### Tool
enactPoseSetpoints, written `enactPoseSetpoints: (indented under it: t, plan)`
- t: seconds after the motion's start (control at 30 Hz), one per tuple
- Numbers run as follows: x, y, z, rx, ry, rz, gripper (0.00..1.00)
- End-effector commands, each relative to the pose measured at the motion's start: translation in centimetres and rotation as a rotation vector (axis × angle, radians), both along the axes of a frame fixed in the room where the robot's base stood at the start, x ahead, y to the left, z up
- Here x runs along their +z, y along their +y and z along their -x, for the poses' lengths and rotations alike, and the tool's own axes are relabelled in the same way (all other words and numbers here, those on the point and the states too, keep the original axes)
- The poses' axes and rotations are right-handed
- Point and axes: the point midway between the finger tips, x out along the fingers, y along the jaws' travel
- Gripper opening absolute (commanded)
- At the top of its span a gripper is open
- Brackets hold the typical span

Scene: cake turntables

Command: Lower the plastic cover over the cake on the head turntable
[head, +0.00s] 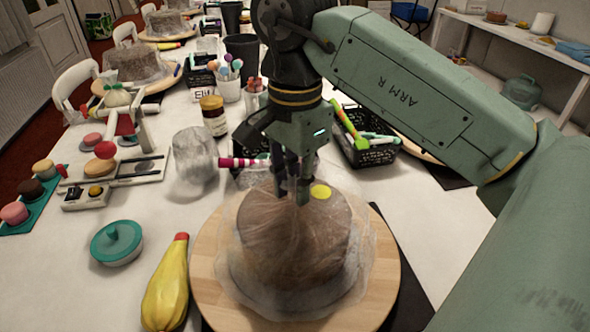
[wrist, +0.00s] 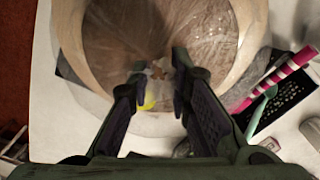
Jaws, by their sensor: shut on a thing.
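The chocolate-brown cake (head: 300,243) stands on the nearest wooden turntable (head: 212,270). The clear plastic cover (head: 352,285) drapes over its top and sides, and its crumpled skirt spreads onto the turntable around the cake. My gripper (head: 292,200) points down at the cake's top, with its tips at or just above it. In the wrist view my gripper (wrist: 160,74) is shut on a small gathered pinch of the cover (wrist: 185,45), with creases fanning out from it. A yellow disc (head: 321,191) shows at the top, right of the fingers. The cover's far edge is hidden.
A teal lidded bowl (head: 117,242) and a yellow piping bag (head: 167,285) lie left. A black basket (head: 368,148) is behind right.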

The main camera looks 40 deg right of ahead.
Motion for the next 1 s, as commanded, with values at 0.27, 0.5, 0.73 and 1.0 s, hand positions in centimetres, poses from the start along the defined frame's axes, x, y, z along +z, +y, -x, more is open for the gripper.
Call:
enactPoseSetpoints:
  t: [0.27, 0.5, 0.73, 1.0]
  plan:
    - [-0.38, 0.01, 0.00, 0.000, 0.000, 0.000, 0.00]
    - [-0.39, 0.01, 0.01, 0.000, 0.000, 0.000, 0.00]
    - [-0.76, 0.01, 0.01, 0.000, 0.000, -0.001, 0.00]
    - [-1.26, 0.02, 0.02, 0.000, 0.001, 0.000, 0.00]
